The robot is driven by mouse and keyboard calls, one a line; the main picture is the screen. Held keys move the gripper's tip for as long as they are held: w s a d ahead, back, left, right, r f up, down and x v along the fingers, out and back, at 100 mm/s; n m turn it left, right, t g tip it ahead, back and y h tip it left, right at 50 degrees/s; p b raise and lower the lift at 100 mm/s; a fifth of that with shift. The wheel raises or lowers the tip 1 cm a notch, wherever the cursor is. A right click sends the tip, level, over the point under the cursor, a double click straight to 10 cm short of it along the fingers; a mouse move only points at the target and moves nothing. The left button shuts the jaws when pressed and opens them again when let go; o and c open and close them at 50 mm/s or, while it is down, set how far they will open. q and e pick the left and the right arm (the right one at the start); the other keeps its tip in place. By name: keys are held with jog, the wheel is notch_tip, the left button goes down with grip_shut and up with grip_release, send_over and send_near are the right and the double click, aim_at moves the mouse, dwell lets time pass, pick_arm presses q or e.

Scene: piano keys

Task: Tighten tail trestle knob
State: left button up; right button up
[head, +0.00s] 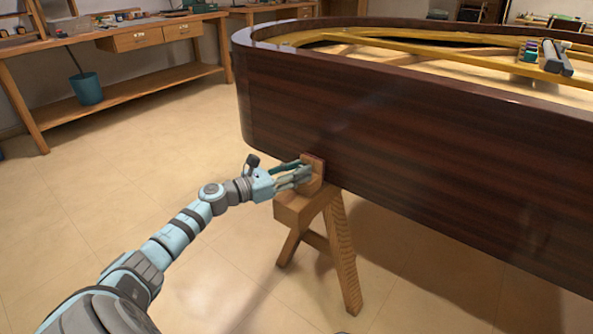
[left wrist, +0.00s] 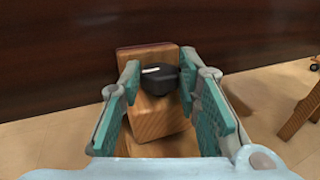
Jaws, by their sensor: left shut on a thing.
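The wooden tail trestle (head: 343,255) stands under the tail end of the dark brown piano (head: 370,125), with an upright wooden block against the case side. My left gripper (head: 303,175) is at the top of the trestle, in front of that block. In the left wrist view a black knob (left wrist: 158,80) with a white mark on it sits on the wooden block (left wrist: 148,55). The teal fingers of my left gripper (left wrist: 158,92) are on both sides of the knob and shut on it. In the head view the knob is hidden by the fingers. My right gripper is not in view.
A wooden workbench (head: 100,45) with drawers stands at the left, with a teal bin (head: 87,89) on its lower shelf. Several small tools (head: 548,57) lie on the piano's top at right. The floor (head: 150,165) left of the trestle is clear.

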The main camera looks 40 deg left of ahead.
pick_arm(q)
jog(key=o, duration=1.1)
jog(key=v, duration=1.2)
